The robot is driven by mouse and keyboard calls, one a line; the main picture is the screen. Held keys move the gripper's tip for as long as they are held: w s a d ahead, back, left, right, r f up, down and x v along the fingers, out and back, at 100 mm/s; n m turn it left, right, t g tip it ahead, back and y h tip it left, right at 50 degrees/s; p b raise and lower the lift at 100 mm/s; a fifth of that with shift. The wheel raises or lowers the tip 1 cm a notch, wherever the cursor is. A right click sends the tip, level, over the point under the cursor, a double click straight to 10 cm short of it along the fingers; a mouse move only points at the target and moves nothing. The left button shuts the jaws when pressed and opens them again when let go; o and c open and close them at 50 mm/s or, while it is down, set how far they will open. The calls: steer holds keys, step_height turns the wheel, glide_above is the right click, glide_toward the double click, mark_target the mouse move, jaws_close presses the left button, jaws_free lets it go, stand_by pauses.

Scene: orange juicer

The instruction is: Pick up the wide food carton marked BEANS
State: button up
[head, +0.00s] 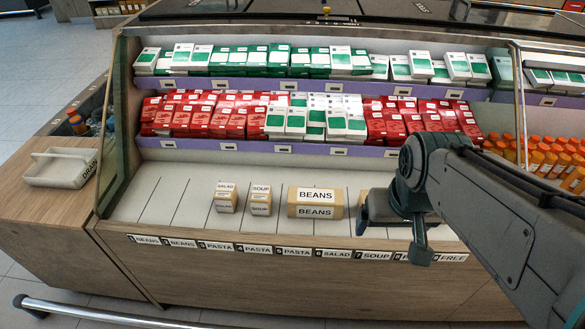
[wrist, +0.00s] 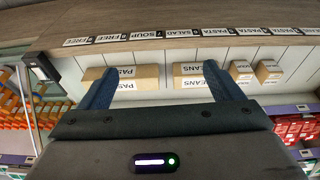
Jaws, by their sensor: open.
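The wide tan carton marked BEANS (head: 315,202) stands on the white lower shelf in the head view, with a white label on its top and front. It also shows in the wrist view (wrist: 193,76), right of centre, behind the right finger. My gripper (wrist: 160,70) is open and empty. In the head view my gripper (head: 393,222) is to the right of the BEANS carton and apart from it. A second wide carton, marked PASTA (wrist: 127,77), is beside BEANS, partly covered by the left finger. My arm mostly hides it in the head view.
Small SALAD (head: 226,197) and SOUP (head: 261,197) cartons stand left of BEANS. Dividing lines and front slot labels (head: 210,246) mark the shelf; its left part is clear. An empty tray (head: 60,168) is at left.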

steer(key=w+a+f+n+g+b, duration=0.1)
steer(key=w+n+b, duration=0.25)
steer(key=w, duration=0.35)
steer(key=n+g+h+b, duration=0.2)
steer(key=n+h+b, duration=0.55)
steer(key=n, duration=0.65)
glide_above(315, 195)
steer(key=a+b, duration=0.1)
steer(key=a, duration=0.4)
step_height(315, 195, down, 15)
steer(key=y, duration=0.1)
steer(key=shift+a+f, duration=0.1)
steer(key=shift+a, duration=0.25)
steer(key=shift+d+f, duration=0.1)
steer(key=shift+f, duration=0.3)
steer(key=b+x, duration=0.1)
steer(key=x, duration=0.6)
steer(key=shift+w+d+f+b, duration=0.1)
steer(key=shift+d+f+b, duration=0.05)
steer(key=shift+f+b, duration=0.15)
steer(key=shift+b+x, duration=0.6)
steer(key=shift+x, duration=2)
steer(key=c, duration=1.2)
